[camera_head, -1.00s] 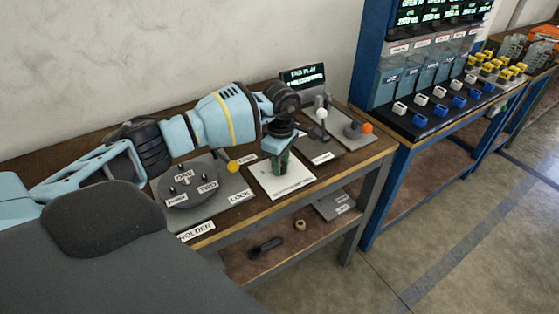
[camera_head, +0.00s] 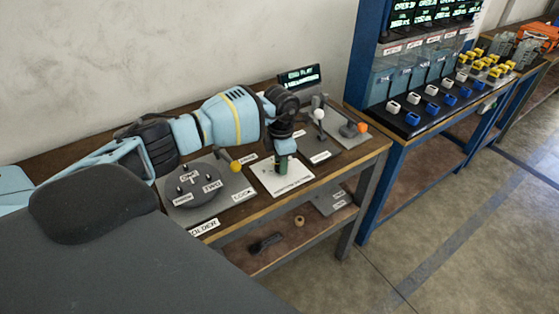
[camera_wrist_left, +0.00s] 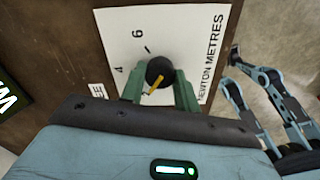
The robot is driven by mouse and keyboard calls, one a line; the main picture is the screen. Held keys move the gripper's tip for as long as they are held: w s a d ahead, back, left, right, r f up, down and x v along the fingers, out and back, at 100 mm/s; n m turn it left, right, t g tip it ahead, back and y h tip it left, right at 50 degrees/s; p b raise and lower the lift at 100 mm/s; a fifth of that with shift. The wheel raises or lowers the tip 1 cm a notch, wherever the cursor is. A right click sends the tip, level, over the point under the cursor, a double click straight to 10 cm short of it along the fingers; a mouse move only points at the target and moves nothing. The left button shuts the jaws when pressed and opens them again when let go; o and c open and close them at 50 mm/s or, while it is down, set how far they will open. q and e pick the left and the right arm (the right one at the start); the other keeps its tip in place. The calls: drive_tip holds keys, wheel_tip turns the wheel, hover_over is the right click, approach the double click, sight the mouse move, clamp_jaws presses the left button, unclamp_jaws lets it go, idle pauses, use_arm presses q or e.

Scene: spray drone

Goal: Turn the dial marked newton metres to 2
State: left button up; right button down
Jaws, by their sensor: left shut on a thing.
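The newton metres dial (camera_wrist_left: 158,72) is a dark round knob with a yellow pointer, on a white plate (camera_wrist_left: 180,22) lettered NEWTON METRES. In the left wrist view the pointer slants down and to the left; a 4 and a 6 show to the left and upper left of the knob. In the head view my left gripper (camera_head: 282,168) reaches down onto the white plate (camera_head: 290,187), hiding the knob.
A dark disc (camera_head: 192,187) with pegs and a yellow ball knob (camera_head: 236,167) stand left of the plate. A white-knobbed lever (camera_head: 319,114), an orange knob (camera_head: 362,127) and a lit display (camera_head: 299,76) are to the right and behind. A blue rack (camera_head: 366,55) stands farther right.

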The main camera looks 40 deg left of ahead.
use_arm(q)
drive_tip(key=shift+n, duration=0.5)
drive_tip(key=o, duration=1)
wheel_tip(320, 180, up, 8)
drive_tip(key=shift+f, duration=0.1)
idle(0.4)
